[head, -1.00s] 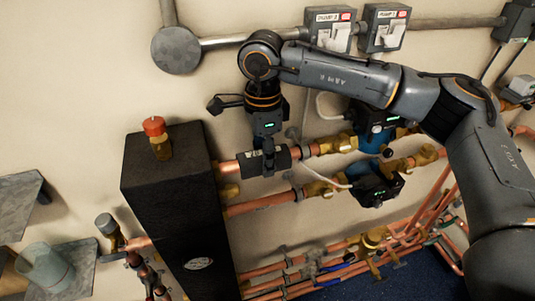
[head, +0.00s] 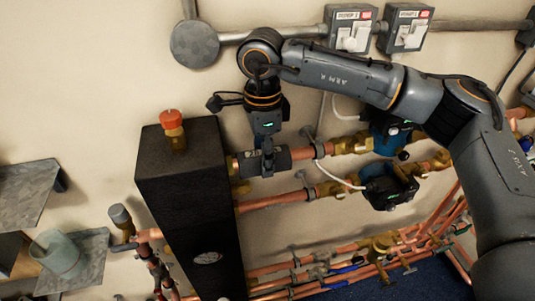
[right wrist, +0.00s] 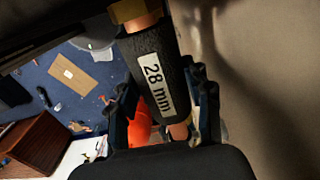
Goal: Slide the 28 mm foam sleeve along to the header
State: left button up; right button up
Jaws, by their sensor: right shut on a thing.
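The black foam sleeve (head: 282,160) sits around the upper copper pipe. In the right wrist view the sleeve (right wrist: 152,70) carries a white "28 mm" label. The header (head: 190,210) is the tall black box to its left. My right gripper (head: 267,160) comes down from above and is shut on the sleeve, with its fingers on either side of it. In the right wrist view a short bit of bare copper shows between the sleeve's upper end and a brass fitting (right wrist: 133,11). My left gripper is not in view.
Right of the sleeve, bare copper runs to a brass valve (head: 350,143) and blue pumps (head: 385,140). A second copper pipe (head: 270,201) runs just below. A red-capped brass fitting (head: 173,130) stands on the header. Grey switch boxes (head: 350,30) hang above. A cup (head: 58,255) stands at lower left.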

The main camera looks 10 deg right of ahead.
jog(key=shift+a, duration=0.25)
jog(key=o, duration=1.2)
jog(key=shift+d, duration=0.15)
